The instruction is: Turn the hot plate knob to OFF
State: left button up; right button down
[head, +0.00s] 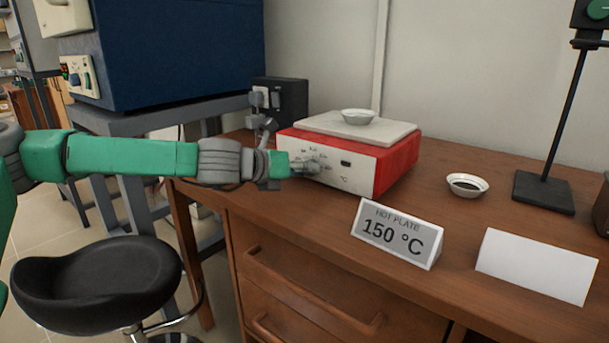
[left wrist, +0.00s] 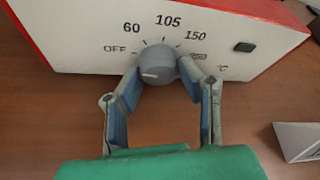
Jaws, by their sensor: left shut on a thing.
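The hot plate (head: 385,165) is a red box with a white front and a pale top plate, standing on the wooden desk. Its grey round knob (left wrist: 157,64) shows in the left wrist view, below the printed marks OFF, 60, 105, 150 and a partly hidden last one. A short white line on the knob lies nearly level, toward its left side; which mark it points at is hard to tell. My left gripper (left wrist: 161,68) is shut on the knob, one finger on each side. In the head view the left gripper (head: 303,168) hides the knob. My right gripper is not seen.
A small white dish (head: 358,116) sits on the top plate; another dish (head: 467,185) with dark contents is to the right. A "HOT PLATE 150 °C" sign (head: 397,232) and a blank card (head: 537,266) stand in front. A black stool (head: 97,285) is below my left arm.

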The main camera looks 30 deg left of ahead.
pick_arm(q)
jog(key=shift+a+f, duration=0.1)
jog(key=shift+a, duration=0.05)
dwell(0.3)
jog(key=o, duration=0.9)
jog(key=shift+c, duration=0.2)
jog(key=shift+a, duration=0.1)
jog(key=v, duration=1.2)
jog(key=shift+f, duration=0.15)
